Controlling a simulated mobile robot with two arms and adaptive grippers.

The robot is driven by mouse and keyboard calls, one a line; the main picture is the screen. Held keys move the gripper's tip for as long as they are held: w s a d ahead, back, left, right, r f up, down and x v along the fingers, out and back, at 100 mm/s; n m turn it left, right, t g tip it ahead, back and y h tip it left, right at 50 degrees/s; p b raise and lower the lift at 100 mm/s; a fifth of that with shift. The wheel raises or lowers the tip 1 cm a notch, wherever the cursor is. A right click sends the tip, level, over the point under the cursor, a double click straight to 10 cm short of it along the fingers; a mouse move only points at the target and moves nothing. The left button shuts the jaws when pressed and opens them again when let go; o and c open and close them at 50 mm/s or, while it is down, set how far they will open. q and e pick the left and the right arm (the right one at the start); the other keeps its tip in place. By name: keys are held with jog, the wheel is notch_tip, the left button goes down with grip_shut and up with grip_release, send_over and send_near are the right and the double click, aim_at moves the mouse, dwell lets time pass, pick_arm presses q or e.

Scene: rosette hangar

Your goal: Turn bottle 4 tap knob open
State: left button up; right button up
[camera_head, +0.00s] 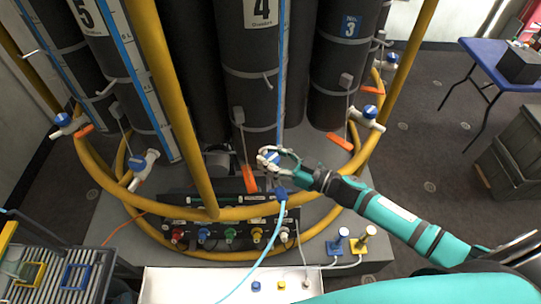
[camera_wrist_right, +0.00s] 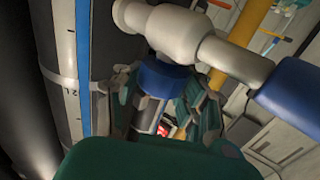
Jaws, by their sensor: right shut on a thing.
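Bottle 4 (camera_head: 245,95) is a tall dark cylinder with a white "4" label and a blue scale strip along its right side. Its white tap (camera_head: 265,152) sticks out low at the front, partly hidden by my right gripper (camera_head: 283,160). In the right wrist view, the white tap (camera_wrist_right: 180,32) crosses the top. Its blue knob (camera_wrist_right: 168,76) sits between the fingers of my right gripper (camera_wrist_right: 165,105), which is shut on it. A blue hose connector (camera_head: 282,194) with a light blue hose hangs just below. My left gripper is not in view.
Yellow rails (camera_head: 160,80) curve around the bottles. Other blue-knobbed taps stand left (camera_head: 137,165) and right (camera_head: 370,112). An orange tag (camera_head: 249,178) hangs beside the gripper. Below is a black panel (camera_head: 215,236) with coloured knobs. A blue table (camera_head: 500,58) stands at the right.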

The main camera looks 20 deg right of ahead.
jog(key=shift+w+d+f+n+g+y+b, duration=0.1)
jog(key=shift+f+n+g+y+b, duration=0.1)
jog(key=shift+n+g+y+b, duration=0.4)
jog(key=n+g+y+b, duration=0.1)
jog(key=n+g+y, duration=0.1)
jog(key=g, duration=0.1)
jog(key=shift+n, duration=0.3)
jog(key=n+g+y+b, duration=0.1)
jog(key=n+g+b, duration=0.1)
jog(key=g+b, duration=0.1)
jog(key=n+g+y+b, duration=0.1)
jog(key=n+g+b, duration=0.1)
jog(key=g+b, duration=0.1)
jog(key=shift+g+b, duration=0.3)
jog(key=shift+g, duration=0.3)
jog(key=shift+r+n+g+b, duration=0.2)
jog(key=shift+n+g+b, duration=1)
jog(key=shift+g+b, duration=0.35)
jog(key=shift+r, duration=0.1)
jog(key=o, duration=1.3)
jog(key=shift+c, duration=0.2)
